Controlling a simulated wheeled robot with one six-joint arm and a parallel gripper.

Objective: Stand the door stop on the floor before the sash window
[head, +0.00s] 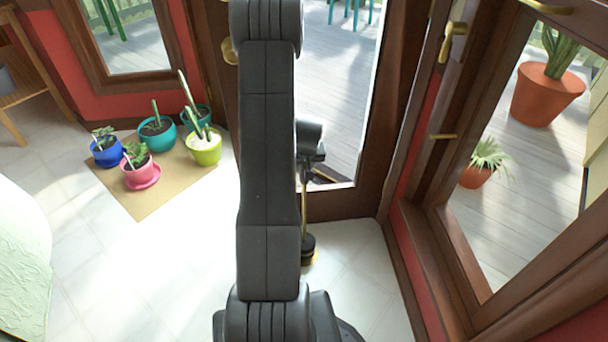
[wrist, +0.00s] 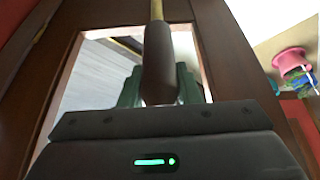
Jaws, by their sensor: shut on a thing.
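The door stop has a dark base (head: 308,246) low in the head view, a thin brass rod and a brown handle (wrist: 157,62), which fills the middle of the wrist view. My gripper (wrist: 158,88) has its greenish fingers on both sides of that handle and is shut on it. In the head view my gripper (head: 316,160) is partly hidden behind my arm. The door stop looks about upright; I cannot tell if its base touches the floor. Brown-framed windows show at the upper left (head: 125,30) and at the right (head: 500,150); which is the sash window is unclear.
A brown-framed glazed door (head: 345,205) stands behind the door stop. Several potted plants (head: 143,170) sit on a tan mat (head: 140,205) at left. A wooden shelf (head: 12,95) stands far left, a pale green textured object (head: 22,265) nearer. Pale tiled floor (head: 150,270) between is clear.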

